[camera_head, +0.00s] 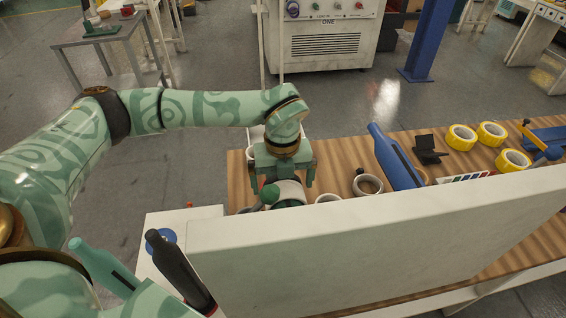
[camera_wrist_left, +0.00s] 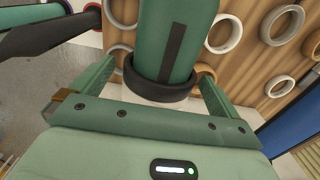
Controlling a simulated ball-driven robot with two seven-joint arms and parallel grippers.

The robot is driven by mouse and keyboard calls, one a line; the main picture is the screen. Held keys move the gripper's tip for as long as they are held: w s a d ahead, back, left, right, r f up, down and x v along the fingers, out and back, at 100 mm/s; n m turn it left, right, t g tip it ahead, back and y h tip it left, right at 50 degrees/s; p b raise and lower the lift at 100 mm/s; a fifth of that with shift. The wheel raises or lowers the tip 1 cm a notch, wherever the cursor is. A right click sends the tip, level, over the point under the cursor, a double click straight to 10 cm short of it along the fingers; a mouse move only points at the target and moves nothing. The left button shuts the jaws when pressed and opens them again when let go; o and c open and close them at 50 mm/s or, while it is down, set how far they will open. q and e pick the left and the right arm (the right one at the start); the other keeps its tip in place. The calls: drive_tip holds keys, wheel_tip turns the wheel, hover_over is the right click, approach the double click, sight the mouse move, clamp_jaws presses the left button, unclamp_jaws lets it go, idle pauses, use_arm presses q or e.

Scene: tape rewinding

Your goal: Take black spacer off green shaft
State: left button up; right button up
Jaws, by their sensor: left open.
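The green shaft (camera_wrist_left: 150,40) with a dark stripe fills the upper middle of the left wrist view. The black spacer (camera_wrist_left: 158,88) is a thick dark ring around the shaft's near end. My left gripper (camera_head: 284,186) is open, with one finger on each side of the shaft and spacer in the wrist view. I cannot tell whether the fingers touch the spacer. In the head view the gripper hangs over the left end of the wooden table, and I cannot make out the spacer there. My right gripper is not in view.
The wooden table (camera_head: 345,150) carries a blue shaft (camera_head: 395,158), a pale ring (camera_head: 368,185), a black stand (camera_head: 428,150) and yellow tape rolls (camera_head: 461,137). A white panel (camera_head: 380,240) stands in front. A black shaft (camera_head: 180,270) is at lower left.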

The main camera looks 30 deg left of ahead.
use_arm(q)
drive_tip(key=shift+f, duration=1)
drive_tip(key=c, duration=0.9)
drive_tip(key=shift+r, duration=0.1)
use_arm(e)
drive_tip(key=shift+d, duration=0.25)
use_arm(q)
drive_tip(key=shift+r+p, duration=0.15)
drive_tip(key=shift+p, duration=0.15)
drive_tip(key=w+a+b, duration=0.1)
drive_tip(key=w+a, duration=0.1)
drive_tip(key=w, duration=0.1)
drive_tip(key=w+a+b, duration=0.1)
drive_tip(key=w+a, duration=0.2)
drive_tip(key=w, duration=0.1)
drive_tip(key=w+a+b, duration=0.2)
drive_tip(key=w+a, duration=0.1)
drive_tip(key=w, duration=0.1)
drive_tip(key=shift+w+a, duration=0.2)
drive_tip(key=shift+a, duration=0.05)
drive_tip(key=w+a+b, duration=0.5)
drive_tip(key=w, duration=0.1)
drive_tip(key=shift+w, duration=0.3)
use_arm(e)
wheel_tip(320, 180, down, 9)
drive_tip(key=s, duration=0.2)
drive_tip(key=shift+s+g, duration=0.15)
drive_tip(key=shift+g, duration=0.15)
